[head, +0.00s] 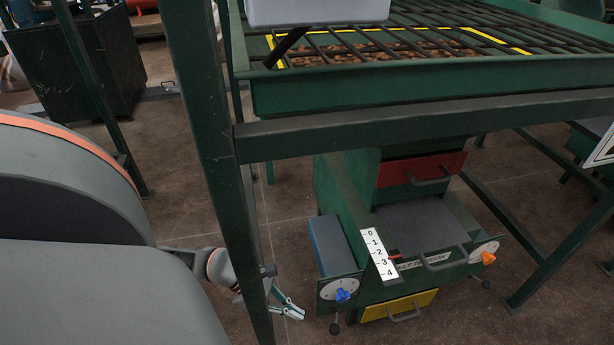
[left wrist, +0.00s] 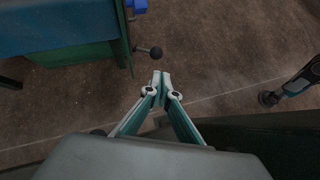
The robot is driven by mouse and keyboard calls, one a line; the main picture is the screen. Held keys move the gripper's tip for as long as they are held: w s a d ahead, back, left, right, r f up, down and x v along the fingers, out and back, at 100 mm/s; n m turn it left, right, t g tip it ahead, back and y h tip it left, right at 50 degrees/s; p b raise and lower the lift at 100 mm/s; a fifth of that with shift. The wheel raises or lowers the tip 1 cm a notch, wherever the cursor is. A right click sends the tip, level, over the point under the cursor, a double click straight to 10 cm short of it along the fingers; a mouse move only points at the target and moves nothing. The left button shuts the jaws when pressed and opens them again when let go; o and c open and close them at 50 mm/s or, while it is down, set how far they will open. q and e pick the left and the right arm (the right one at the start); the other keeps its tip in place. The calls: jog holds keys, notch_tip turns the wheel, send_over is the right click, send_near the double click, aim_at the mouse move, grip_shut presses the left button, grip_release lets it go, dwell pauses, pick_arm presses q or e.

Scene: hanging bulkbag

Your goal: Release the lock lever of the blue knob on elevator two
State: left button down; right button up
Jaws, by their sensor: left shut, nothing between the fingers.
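The blue knob (head: 342,296) sits on a round white dial at the lower left of the green machine; its edge also shows at the top of the left wrist view (left wrist: 138,5). Below the knob, a lock lever with a black ball end (head: 335,328) sticks out; the ball also shows in the left wrist view (left wrist: 156,52). My left gripper (head: 299,313) is left of the lever in the head view, shut and empty. In the left wrist view its fingertips (left wrist: 161,74) are together, appearing just below the ball, with no clear contact. My right gripper is not in view.
A green frame post (head: 243,220) stands close beside my left arm. An orange knob (head: 488,258) is on the machine's right side. A yellow drawer (head: 398,306) and a red drawer (head: 420,168) have handles. A green beam (head: 430,125) crosses above. Bare floor lies in front.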

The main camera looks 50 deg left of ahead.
pick_arm(q)
jog(key=shift+v, duration=0.75)
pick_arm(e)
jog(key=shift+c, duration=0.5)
